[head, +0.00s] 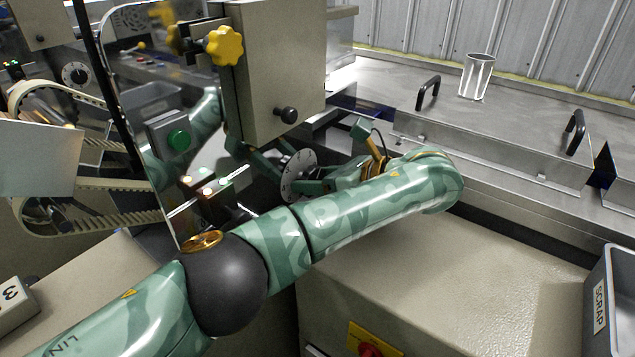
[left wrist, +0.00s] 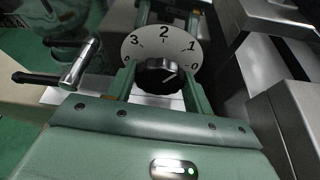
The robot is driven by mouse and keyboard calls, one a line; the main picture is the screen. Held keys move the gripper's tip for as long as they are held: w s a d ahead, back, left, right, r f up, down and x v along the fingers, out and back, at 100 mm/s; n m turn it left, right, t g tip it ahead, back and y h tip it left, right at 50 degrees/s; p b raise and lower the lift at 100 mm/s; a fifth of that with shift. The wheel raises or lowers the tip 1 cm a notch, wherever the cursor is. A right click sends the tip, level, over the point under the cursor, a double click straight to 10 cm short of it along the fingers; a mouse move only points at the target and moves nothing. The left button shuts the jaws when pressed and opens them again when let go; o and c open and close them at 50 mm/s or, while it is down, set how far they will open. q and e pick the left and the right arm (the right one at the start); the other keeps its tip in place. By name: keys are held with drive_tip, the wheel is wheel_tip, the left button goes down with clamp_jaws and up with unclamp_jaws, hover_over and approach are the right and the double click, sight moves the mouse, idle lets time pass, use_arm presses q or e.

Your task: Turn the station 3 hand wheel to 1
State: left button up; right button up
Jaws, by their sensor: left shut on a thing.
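The station 3 hand wheel is a black knob (left wrist: 160,76) in front of a round pale dial plate (left wrist: 148,42) marked 0, 1, 2 and 3. My right gripper is not in view.
The grey control box (head: 277,70) with a yellow star knob (head: 223,45) hangs just above my left gripper. A silver lever (left wrist: 80,65) stands left of the dial. A scrap bin (head: 608,300) stands at right.

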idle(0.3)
use_arm(q)
drive_tip(key=o, duration=1)
drive_tip(key=shift+c, duration=0.2)
